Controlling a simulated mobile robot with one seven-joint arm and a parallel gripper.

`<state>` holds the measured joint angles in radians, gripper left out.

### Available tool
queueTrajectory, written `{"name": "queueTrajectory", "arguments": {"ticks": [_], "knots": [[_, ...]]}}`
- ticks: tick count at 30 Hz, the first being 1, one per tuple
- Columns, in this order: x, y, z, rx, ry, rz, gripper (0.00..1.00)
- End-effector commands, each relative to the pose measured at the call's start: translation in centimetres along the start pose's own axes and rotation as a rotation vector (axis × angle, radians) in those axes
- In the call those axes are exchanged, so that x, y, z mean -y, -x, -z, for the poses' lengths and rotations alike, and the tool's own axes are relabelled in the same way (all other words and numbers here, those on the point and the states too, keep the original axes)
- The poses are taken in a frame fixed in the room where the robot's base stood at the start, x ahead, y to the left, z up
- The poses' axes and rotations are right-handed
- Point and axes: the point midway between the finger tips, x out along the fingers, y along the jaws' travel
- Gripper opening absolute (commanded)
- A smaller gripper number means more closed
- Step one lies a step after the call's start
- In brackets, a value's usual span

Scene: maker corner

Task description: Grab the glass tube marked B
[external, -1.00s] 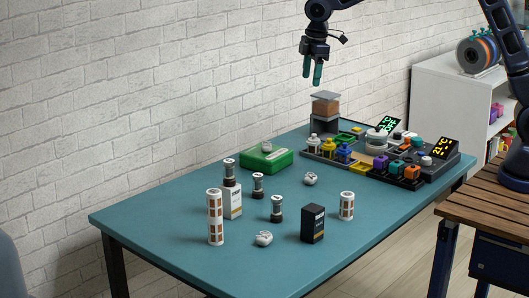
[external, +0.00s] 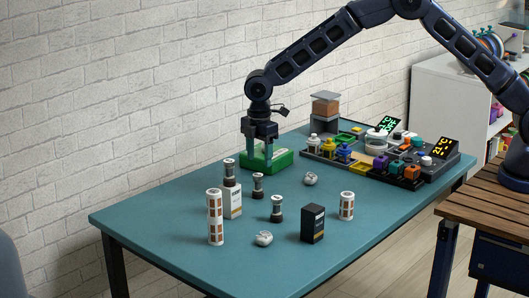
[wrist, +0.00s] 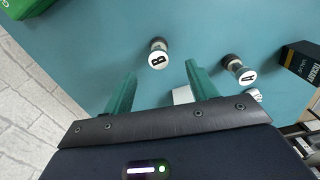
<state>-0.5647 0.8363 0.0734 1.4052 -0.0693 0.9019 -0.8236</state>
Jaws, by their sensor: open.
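The glass tube marked B (wrist: 158,55) stands upright in the wrist view, a black B on its white cap. It lies ahead of and between my gripper's fingertips (wrist: 160,74), with no finger touching it. In the external view it appears to be the middle small tube (external: 258,186), judged by layout, as its letter cannot be read there. My gripper (external: 258,160) is open and empty, pointing down, and overlaps the green case in that view. The tube marked A (wrist: 240,71) stands to the right of B, and in the external view (external: 276,208) nearer the front.
The green case (external: 282,160) lies behind the tubes. Another small tube (external: 229,171) is by the white box (external: 233,205). A black box (external: 313,223), tall cylinder (external: 215,218), shorter cylinder (external: 346,206) and crumpled pieces (external: 264,238) stand around. A device tray (external: 353,168) is at right.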

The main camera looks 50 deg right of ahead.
Motion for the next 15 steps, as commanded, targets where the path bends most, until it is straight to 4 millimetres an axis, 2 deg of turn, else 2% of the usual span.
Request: {"name": "queueTrajectory", "arguments": {"ticks": [9,15], "knots": [[0.1,-4.3,0.0,0.002,0.0,0.002,0.58],[0.0,-5.4,0.0,0.0,-0.002,0.001,0.58]]}}
